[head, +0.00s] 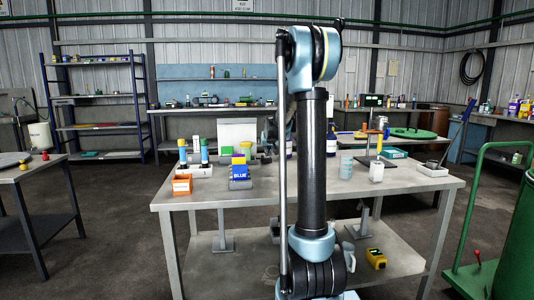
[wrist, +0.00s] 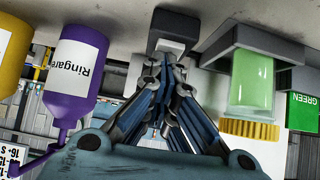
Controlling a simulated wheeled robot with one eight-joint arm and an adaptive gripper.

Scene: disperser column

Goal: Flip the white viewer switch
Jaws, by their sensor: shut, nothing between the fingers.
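My gripper (wrist: 172,66) is shut and empty in the wrist view, which shows the bench upside down. Its fingertips are close to a small dark block with a pale grey-white face (wrist: 171,45). I cannot tell whether they touch it, or whether this block is the viewer switch. In the head view a white upright panel (head: 237,131), which looks like the viewer, stands at the back of the workbench (head: 310,196). No switch can be made out there. My arm covers the middle of the bench, and the gripper is not clear in that view.
In the wrist view, a purple bottle (wrist: 78,72) and yellow bottle (wrist: 12,50) are left; a green vial (wrist: 251,82) and green box (wrist: 302,112) are right.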

